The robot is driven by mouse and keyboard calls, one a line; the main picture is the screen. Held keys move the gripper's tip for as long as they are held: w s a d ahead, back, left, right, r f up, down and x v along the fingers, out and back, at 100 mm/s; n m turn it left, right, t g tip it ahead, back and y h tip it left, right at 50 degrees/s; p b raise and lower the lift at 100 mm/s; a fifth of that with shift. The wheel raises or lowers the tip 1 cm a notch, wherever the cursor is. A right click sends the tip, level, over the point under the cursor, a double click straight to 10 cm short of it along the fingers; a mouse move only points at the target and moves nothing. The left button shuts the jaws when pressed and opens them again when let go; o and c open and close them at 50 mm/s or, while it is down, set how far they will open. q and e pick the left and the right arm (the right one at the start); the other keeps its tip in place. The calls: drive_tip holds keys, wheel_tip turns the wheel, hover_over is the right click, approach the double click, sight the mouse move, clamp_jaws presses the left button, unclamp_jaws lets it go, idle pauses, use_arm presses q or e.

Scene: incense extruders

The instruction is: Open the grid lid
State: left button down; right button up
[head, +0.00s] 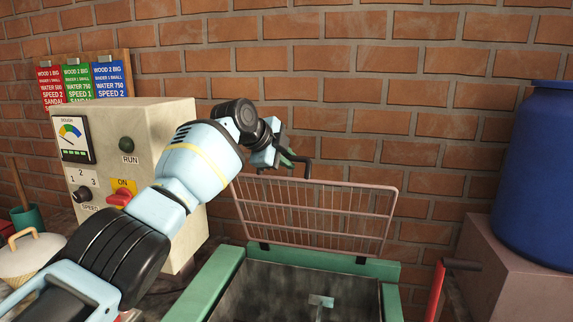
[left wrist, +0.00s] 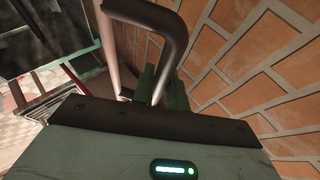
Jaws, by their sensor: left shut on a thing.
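The grid lid (head: 320,212) is a pinkish wire grid that stands raised at the back of a green-rimmed machine hopper (head: 216,282), against the brick wall. A dark bent handle (head: 308,166) is at its upper left corner. My left gripper (head: 284,160) is at that corner and shut on the handle. In the left wrist view the dark bent handle (left wrist: 176,30) rises from between the green fingers (left wrist: 158,88), beside a pale rod of the lid. The hopper below is open, with a metal part (head: 321,301) inside. My right gripper is not in view.
A control box (head: 150,150) with gauge and switches stands left of the hopper, behind my left arm. Coloured cards (head: 78,82) hang above it. A blue barrel (head: 540,180) on a block (head: 525,265) and a red lever (head: 436,290) are at the right.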

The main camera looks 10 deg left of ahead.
use_arm(q)
drive_tip(key=shift+w, duration=0.35)
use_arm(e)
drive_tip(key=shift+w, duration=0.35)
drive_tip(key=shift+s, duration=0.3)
use_arm(q)
drive_tip(key=c, duration=1.8)
unclamp_jaws()
drive_tip(key=shift+c, duration=0.2)
drive_tip(key=o, duration=0.4)
drive_tip(key=shift+d, duration=0.1)
drive_tip(key=shift+o, duration=0.2)
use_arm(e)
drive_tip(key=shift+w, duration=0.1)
use_arm(q)
drive_tip(key=shift+s+r, duration=0.1)
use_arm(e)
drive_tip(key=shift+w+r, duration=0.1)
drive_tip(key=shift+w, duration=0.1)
